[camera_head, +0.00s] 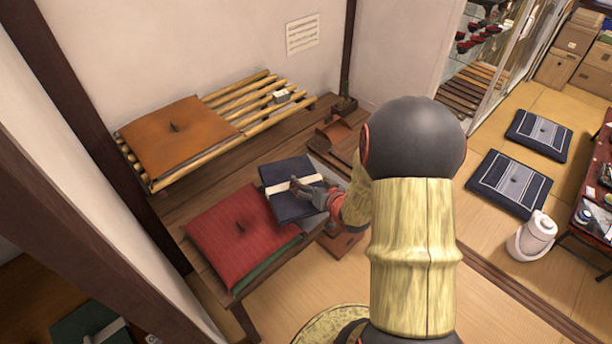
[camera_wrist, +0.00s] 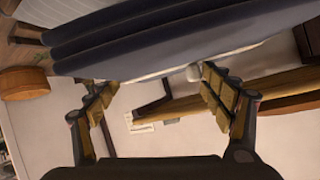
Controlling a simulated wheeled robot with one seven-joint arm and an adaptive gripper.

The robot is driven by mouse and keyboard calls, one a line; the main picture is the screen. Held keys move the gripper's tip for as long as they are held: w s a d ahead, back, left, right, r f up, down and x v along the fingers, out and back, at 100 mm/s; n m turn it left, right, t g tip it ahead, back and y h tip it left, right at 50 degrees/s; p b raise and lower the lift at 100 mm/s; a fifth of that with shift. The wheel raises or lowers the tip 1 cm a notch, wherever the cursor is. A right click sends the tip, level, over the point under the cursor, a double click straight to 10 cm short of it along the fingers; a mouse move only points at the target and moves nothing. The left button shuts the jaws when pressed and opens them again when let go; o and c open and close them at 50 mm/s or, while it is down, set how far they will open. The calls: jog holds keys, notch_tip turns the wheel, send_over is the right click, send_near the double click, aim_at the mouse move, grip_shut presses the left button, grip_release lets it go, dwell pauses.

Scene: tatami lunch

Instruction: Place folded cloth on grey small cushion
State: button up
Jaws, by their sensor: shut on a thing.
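The folded cloth (camera_head: 287,172) is dark navy with a pale band across it. My gripper (camera_head: 313,190) holds it at its right edge in the head view, over the wooden bench beside the red cushion. In the wrist view the cloth (camera_wrist: 150,40) spans the top as thick dark layers, with my gripper's fingertips (camera_wrist: 158,80) at its lower edge. A grey flat edge (camera_head: 313,222) shows below the cloth, right of the red cushion. It may be the grey small cushion; most of it is hidden by the cloth and my arm. Whether the cloth touches it I cannot tell.
A red cushion (camera_head: 238,232) lies on the bench (camera_head: 205,270) over something green. An orange cushion (camera_head: 178,134) lies on a bamboo slatted rack (camera_head: 250,100) behind.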

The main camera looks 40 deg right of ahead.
jog(key=w+d+f+b, duration=0.2)
jog(key=d+f, duration=0.1)
jog(key=f, duration=0.1)
jog(key=w+d+f+b, duration=0.2)
jog(key=d+f, duration=0.2)
jog(key=w+d+f+b, duration=0.2)
jog(key=w+d+f, duration=0.1)
jog(key=d+f, duration=0.1)
jog(key=shift+w+d+f, duration=0.1)
jog(key=shift+f, duration=0.3)
jog(key=o, duration=1.2)
jog(key=shift+o, duration=0.4)
jog(key=shift+r, duration=0.1)
